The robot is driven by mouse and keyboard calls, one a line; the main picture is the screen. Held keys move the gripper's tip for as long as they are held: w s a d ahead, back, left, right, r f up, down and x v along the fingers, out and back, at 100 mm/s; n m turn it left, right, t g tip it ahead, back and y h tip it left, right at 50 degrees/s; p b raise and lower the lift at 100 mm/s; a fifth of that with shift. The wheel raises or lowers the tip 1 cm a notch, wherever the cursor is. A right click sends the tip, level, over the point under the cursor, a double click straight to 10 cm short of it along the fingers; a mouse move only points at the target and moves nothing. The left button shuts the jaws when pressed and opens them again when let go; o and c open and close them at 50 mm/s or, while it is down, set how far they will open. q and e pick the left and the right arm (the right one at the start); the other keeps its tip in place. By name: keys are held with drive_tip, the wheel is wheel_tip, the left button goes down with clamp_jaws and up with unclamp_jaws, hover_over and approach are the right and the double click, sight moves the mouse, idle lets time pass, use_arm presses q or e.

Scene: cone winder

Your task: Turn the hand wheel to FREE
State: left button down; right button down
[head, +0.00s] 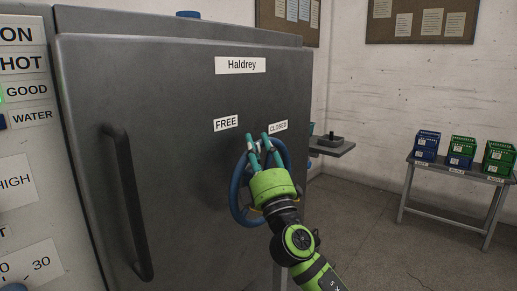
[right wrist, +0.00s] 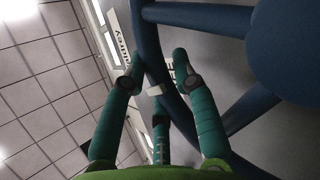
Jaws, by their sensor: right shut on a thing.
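The blue hand wheel (head: 235,195) is on the front of the grey cabinet door, below the labels FREE (head: 226,123) and CLOSED (head: 278,127). My right gripper (head: 258,140), green with teal fingers, is shut on the wheel's upper rim. It covers much of the wheel's middle and lower right. In the right wrist view, the rim passes between the fingers of the gripper (right wrist: 158,68), and the blue hub and spokes of the wheel (right wrist: 285,50) fill the upper right. A small pale mark (right wrist: 155,90) shows by the rim between the fingers. My left gripper is out of view.
The cabinet door (head: 185,80) carries a Haldrey label (head: 240,65) and a long black handle (head: 128,200) on the left. A labelled panel (head: 22,135) stands at far left. A small grey shelf (head: 332,146) and a table (head: 450,172) with several boxes are at right. Open floor lies between.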

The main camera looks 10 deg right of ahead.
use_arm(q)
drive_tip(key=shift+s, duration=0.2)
use_arm(e)
drive_tip(key=shift+a, duration=0.1)
drive_tip(key=c, duration=0.9)
unclamp_jaws()
drive_tip(key=shift+c, duration=0.2)
drive_tip(key=shift+s+f, duration=0.25)
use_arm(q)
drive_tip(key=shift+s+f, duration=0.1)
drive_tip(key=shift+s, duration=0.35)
use_arm(e)
drive_tip(key=v, duration=1.1)
drive_tip(key=shift+s, duration=0.2)
